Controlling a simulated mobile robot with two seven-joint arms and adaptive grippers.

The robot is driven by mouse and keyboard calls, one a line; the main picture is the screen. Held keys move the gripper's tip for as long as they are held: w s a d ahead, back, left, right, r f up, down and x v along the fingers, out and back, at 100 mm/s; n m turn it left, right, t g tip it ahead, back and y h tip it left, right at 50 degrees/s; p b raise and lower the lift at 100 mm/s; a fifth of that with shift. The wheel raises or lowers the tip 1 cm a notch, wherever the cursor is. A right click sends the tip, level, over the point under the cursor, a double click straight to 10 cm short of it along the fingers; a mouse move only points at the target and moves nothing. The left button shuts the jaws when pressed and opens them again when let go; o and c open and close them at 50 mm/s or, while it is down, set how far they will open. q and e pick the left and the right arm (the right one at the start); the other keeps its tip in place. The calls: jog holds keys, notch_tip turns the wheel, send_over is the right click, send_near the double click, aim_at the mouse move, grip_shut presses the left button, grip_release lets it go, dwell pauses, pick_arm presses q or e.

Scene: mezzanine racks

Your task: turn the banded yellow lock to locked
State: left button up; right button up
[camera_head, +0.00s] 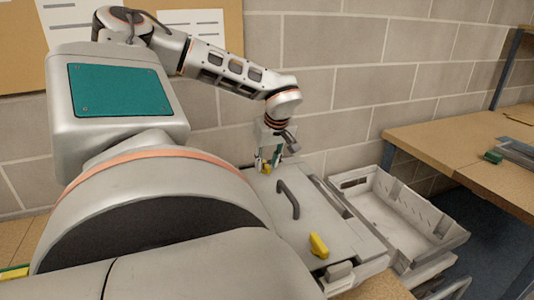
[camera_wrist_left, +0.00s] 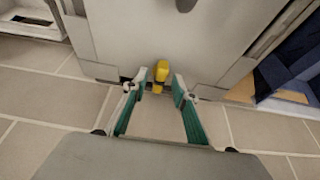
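A yellow lock (camera_head: 266,168) stands on the far end of a light grey case lid (camera_head: 320,215). In the left wrist view this lock (camera_wrist_left: 162,70) lies between my left fingertips, with a dark stripe near its lower part. My left gripper (camera_head: 271,158) is at this lock; in the wrist view the gripper (camera_wrist_left: 160,82) is open, with a finger on each side and small gaps. A second yellow lock (camera_head: 318,245) stands on the near end of the lid, apart from the gripper. I cannot make out bands on it. My right gripper is not in view.
A dark handle (camera_head: 288,198) rises from the lid between the two locks. An open grey crate (camera_head: 400,215) stands to the right, beside a wooden bench (camera_head: 460,150). A block wall (camera_head: 350,60) is close behind my left arm.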

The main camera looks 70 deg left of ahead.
pick_arm(q)
jog(key=v, duration=1.1)
jog(key=shift+r, duration=0.3)
jog(key=shift+d, duration=0.15)
